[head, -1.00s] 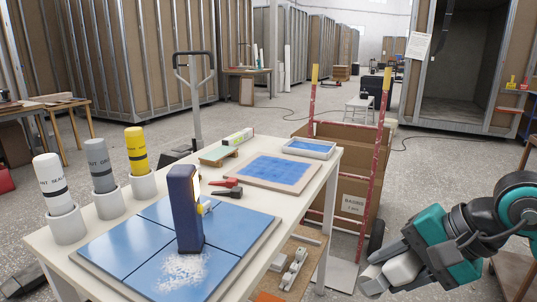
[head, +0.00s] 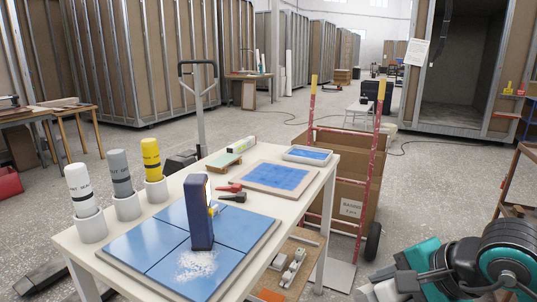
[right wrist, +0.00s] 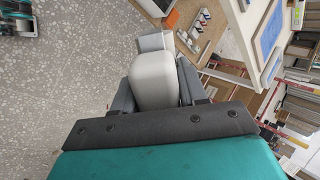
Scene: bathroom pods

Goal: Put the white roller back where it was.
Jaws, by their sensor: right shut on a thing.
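My right gripper (right wrist: 158,90) is shut on the white roller (right wrist: 155,85), a pale rounded piece between the two grey fingers in the right wrist view. In the head view the white roller (head: 386,291) shows partly at the bottom edge, in my right gripper (head: 378,288). It is held to the right of the table and clear of it. A wooden board (head: 306,240) on the lower level under the table carries small white pieces (head: 288,270). My left gripper is not in view.
The white table (head: 322,185) bears blue tiles (head: 150,240), a tall blue-and-tan block (head: 201,212), and white, grey and yellow tubes (head: 80,188) in cups. A red hand truck (head: 372,175) with a cardboard box (head: 352,208) stands beyond it. The floor between table and right arm is open.

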